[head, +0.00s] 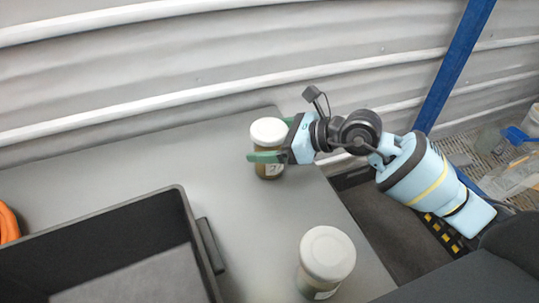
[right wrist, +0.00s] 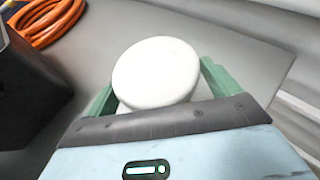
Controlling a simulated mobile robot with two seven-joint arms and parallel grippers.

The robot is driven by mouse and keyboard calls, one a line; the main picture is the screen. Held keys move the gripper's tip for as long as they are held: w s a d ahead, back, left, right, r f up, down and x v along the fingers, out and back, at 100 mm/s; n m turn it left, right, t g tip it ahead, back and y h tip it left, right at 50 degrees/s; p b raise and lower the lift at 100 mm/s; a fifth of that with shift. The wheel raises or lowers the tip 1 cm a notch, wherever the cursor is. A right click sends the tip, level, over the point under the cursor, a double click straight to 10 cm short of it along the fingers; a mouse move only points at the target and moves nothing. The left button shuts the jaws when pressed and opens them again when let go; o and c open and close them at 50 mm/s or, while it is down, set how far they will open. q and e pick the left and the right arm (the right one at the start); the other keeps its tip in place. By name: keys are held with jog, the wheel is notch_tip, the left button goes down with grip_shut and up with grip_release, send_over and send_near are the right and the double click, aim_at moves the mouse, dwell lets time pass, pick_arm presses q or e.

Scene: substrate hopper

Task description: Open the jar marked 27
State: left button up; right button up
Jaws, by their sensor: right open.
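A jar with a white lid (head: 268,132) stands upright at the back of the grey table, with a label whose digits I can only partly read, perhaps a 2. My right gripper (head: 266,156) is open around this jar, with one green finger on each side. In the right wrist view its white lid (right wrist: 157,72) sits between the green fingers, and the lid is on. Whether the fingers touch the jar I cannot tell. A second white-lidded jar (head: 327,254) stands nearer the front, its label mostly hidden. My left gripper is not in view.
A dark open tray (head: 190,225) with a side handle takes up the front left of the table (head: 215,165). An orange coiled hose (right wrist: 45,20) lies beyond it. A corrugated wall is behind. The table between the tray and the jars is clear.

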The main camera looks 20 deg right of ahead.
jog(key=c, duration=0.6)
jog(key=shift+r, duration=0.1)
jog(key=c, duration=1.1)
jog(key=shift+r, duration=0.15)
notch_tip(320, 180, up, 9)
jog(key=shift+f, duration=0.1)
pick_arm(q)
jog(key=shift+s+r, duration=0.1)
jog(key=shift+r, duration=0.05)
pick_arm(e)
jog(key=shift+r, duration=0.45)
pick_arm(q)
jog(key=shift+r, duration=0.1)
pick_arm(e)
jog(key=shift+s+f, duration=0.1)
